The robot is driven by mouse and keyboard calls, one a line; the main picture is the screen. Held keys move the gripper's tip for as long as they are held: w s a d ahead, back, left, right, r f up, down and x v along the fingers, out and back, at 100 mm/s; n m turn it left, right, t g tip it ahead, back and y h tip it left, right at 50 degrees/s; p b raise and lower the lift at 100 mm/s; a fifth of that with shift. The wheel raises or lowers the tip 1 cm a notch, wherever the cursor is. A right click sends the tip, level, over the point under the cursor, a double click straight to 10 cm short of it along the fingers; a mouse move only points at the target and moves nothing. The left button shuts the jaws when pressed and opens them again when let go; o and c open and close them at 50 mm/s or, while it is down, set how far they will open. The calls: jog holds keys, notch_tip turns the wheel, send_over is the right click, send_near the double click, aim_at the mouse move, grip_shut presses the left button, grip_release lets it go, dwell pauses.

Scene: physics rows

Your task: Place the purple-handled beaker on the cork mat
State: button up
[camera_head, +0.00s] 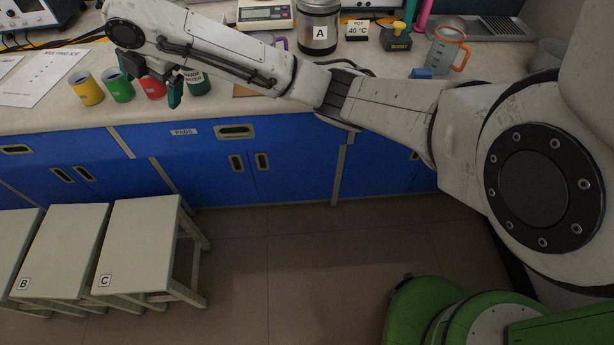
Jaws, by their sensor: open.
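A purple handle (280,42) shows just above my forearm, left of the steel pot; the rest of that beaker is mostly hidden by my arm. A brown edge of what looks like the cork mat (243,91) shows just below my forearm; most of it is hidden. My gripper (150,80) is open, with teal fingertips, over the left part of the bench. It appears in front of a red cup (154,90), which it partly covers. I cannot tell whether it touches the cup.
Yellow (87,90) and green (118,86) cups stand left of my gripper, a dark green labelled container (198,84) right of it. A steel pot marked A (319,28), an orange-handled beaker (446,50) and a blue block (421,73) stand further right. Stools (138,240) stand before the bench.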

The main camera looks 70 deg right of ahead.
jog(key=a+f+m+t+y, duration=0.1)
jog(key=a+f+m+y, duration=0.3)
jog(key=a, duration=0.8)
jog(key=s+a+f+m, duration=0.6)
jog(key=s+f, duration=0.4)
jog(key=f, duration=0.1)
jog(key=s+d+f+m+g+h, duration=0.1)
jog(key=s+f, duration=0.3)
jog(key=s, duration=0.4)
jog(key=s+d+f+m+g+h, duration=0.1)
jog(key=s+d+f+m+g, duration=0.1)
jog(key=s, duration=0.7)
jog(key=s+d+f+m+g+h, duration=0.1)
jog(key=s+f+m, duration=0.3)
jog(key=s, duration=0.5)
jog(key=shift+d+f+g+h, duration=0.4)
jog(key=shift+d+f, duration=0.45)
jog(key=shift+d, duration=0.05)
